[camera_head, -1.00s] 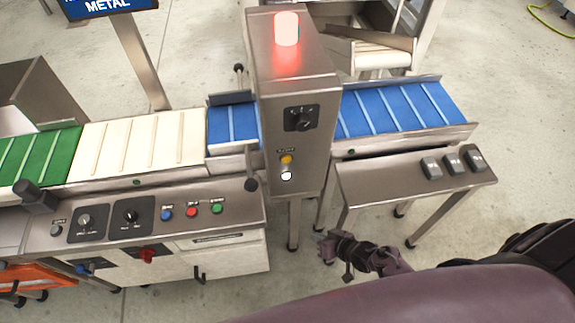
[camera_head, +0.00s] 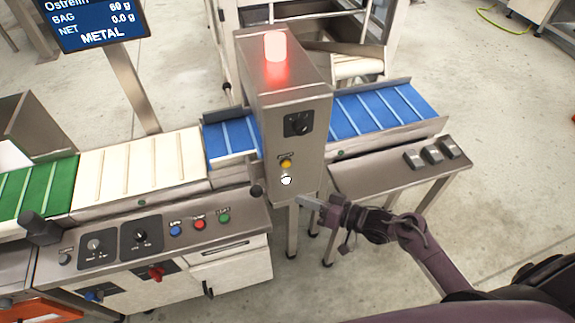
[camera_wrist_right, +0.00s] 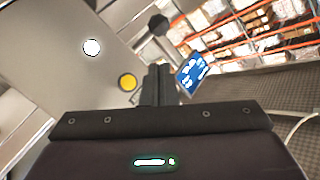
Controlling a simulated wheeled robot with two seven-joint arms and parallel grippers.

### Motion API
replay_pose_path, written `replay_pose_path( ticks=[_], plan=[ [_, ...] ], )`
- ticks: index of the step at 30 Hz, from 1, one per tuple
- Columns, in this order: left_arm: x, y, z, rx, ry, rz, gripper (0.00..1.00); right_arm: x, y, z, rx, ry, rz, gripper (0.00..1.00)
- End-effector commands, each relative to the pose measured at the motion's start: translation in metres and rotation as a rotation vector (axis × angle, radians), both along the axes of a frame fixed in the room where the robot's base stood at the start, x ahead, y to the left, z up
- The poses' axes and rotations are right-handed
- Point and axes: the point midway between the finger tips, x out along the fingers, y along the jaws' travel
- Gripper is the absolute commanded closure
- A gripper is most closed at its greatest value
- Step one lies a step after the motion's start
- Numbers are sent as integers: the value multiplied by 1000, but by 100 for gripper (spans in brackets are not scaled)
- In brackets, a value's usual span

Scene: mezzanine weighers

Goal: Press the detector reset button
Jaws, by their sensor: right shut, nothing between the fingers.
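The metal detector (camera_head: 300,150) is an upright steel housing over the conveyor, with a glowing red lamp (camera_head: 275,46) on top. The label by the buttons is too small to read. My right gripper (camera_head: 302,201) is shut and empty, just below and right of the white button. In the right wrist view its fingers (camera_wrist_right: 158,84) point at the panel, with the yellow button (camera_wrist_right: 127,82) and white button (camera_wrist_right: 92,47) to their left. Contact is not visible.
A blue belt (camera_head: 385,112) runs through the detector, with a cream belt (camera_head: 140,165) to its left. A control panel (camera_head: 100,278) with knobs and coloured buttons stands front left. A steel side table (camera_head: 375,178) stands right. A screen (camera_head: 95,22) reads METAL.

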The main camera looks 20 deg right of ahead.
Motion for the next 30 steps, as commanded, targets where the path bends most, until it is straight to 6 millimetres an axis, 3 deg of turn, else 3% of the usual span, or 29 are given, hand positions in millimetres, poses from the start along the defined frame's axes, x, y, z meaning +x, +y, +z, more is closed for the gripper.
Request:
replay_pose_path(
  ticks=[8, 20, 30],
  plan=[
    [0, 0, -7, 0, 0, -1, 100, 8, 0, -2, -1, -2, -1, 100],
    [0, 1, -45, 1, 0, -1, 100, 61, 2, -5, -1, -3, -2, 100],
    [0, 2, -53, 3, -1, -1, 100, 87, 3, -2, -2, 1, -1, 100]
  ],
)
